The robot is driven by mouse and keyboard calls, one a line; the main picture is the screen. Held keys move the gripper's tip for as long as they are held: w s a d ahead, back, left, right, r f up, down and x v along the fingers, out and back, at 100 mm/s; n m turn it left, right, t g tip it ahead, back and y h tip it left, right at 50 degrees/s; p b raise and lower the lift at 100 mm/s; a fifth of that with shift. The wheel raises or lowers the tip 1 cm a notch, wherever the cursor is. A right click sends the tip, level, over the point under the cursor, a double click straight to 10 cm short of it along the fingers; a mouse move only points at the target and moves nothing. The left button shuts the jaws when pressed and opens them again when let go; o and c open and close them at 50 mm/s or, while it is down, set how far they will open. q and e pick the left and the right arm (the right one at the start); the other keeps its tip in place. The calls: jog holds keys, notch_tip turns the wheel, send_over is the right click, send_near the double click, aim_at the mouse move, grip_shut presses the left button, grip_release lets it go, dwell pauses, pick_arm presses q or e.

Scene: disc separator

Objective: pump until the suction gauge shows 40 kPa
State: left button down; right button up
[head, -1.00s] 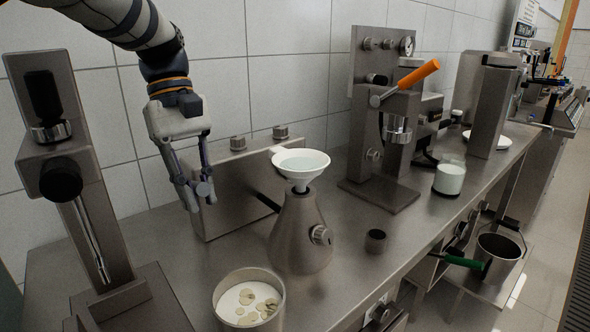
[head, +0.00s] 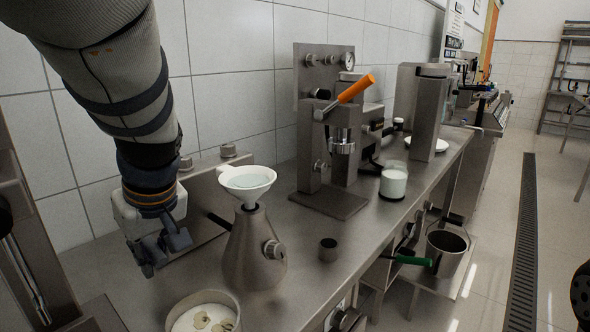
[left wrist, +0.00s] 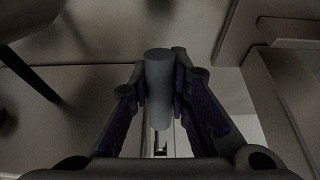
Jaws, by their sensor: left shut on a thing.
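My left gripper (head: 152,252) is low beside the steel box with two knobs, left of the funnel flask. In the left wrist view its fingers (left wrist: 160,95) are shut on a grey upright cylinder (left wrist: 159,72), with a thin bright rod below it. This looks like a pump handle; in the head view it is hidden by the gripper. The steel flask (head: 252,255) carries a white funnel (head: 247,180). My right gripper is not in view.
A round pot (head: 203,301) with pale discs stands at the front. Bare counter lies between flask and cup.

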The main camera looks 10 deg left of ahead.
pick_arm(q)
jog(key=r+g+h, duration=0.1)
jog(key=r+h, duration=0.1)
jog(key=h, duration=0.1)
jog(key=shift+s+d+r+g, duration=0.15)
jog(key=shift+d+r+g, duration=0.15)
jog(key=shift+g, duration=0.1)
notch_tip(320, 180, up, 3)
jog(key=g+h, duration=0.1)
jog(key=h, duration=0.1)
jog(key=shift+f+h, duration=0.1)
jog(key=shift+h, duration=0.3)
jog(key=shift+w+a+r+g+h, duration=0.2)
jog(key=shift+r+g+h, duration=0.3)
jog(key=shift+r+h, duration=0.1)
jog(key=shift+s+r, duration=0.1)
jog(key=shift+r, duration=0.15)
jog(key=c, duration=1.8)
grip_release()
jog(key=shift+c, duration=0.2)
jog(key=o, duration=1.1)
